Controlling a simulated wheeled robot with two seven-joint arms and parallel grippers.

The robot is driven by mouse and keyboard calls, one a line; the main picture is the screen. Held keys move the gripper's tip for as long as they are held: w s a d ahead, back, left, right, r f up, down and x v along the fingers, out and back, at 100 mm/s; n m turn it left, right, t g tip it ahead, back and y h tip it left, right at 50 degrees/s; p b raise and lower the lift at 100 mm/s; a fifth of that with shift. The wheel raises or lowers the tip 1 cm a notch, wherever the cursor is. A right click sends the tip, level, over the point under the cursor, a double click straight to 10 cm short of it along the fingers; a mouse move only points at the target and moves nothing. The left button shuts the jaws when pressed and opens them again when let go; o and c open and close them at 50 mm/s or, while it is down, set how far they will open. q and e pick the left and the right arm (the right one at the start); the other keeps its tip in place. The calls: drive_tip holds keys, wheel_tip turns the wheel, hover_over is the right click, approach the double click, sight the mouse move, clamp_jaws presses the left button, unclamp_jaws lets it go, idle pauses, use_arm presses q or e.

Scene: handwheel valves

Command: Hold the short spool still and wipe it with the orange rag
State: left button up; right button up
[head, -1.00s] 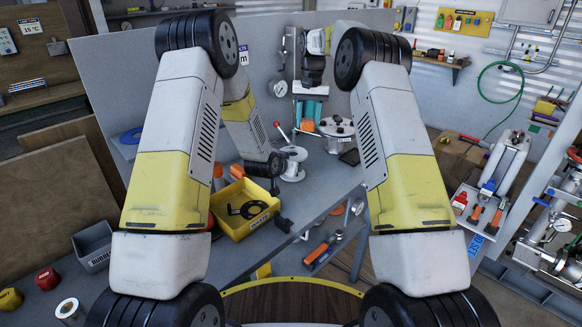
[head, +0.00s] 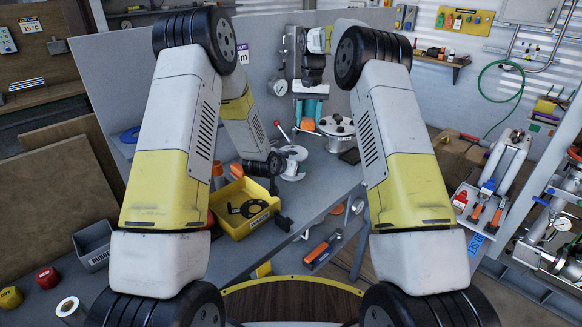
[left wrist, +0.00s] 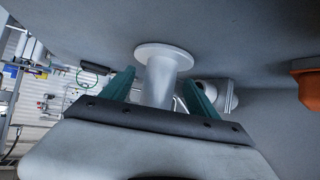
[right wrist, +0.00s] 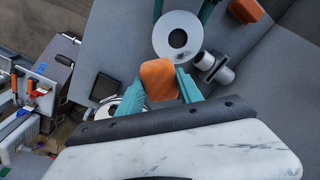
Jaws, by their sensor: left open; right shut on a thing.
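A white spool (head: 293,160) with round flanges stands on the grey bench in the head view. My left gripper (left wrist: 160,90) is open, with its teal fingers on either side of the spool's stem (left wrist: 160,88); I cannot tell whether they touch it. The right wrist view shows the spool's round flange (right wrist: 177,38) from above, with the left fingertips beside it. My right gripper (head: 308,112) points down, shut on the orange rag (right wrist: 159,79). The rag is close to the spool flange but looks apart from it.
A yellow bin (head: 243,207) with black rings stands left of the spool. A bolted round flange (head: 337,126) stands to its right. A grey panel backs the bench.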

use_arm(q)
drive_tip(key=shift+w, duration=0.1)
idle(0.5)
drive_tip(key=shift+w+d+f, duration=0.1)
drive_tip(key=shift+w+f, duration=0.1)
clamp_jaws()
idle(0.5)
unclamp_jaws()
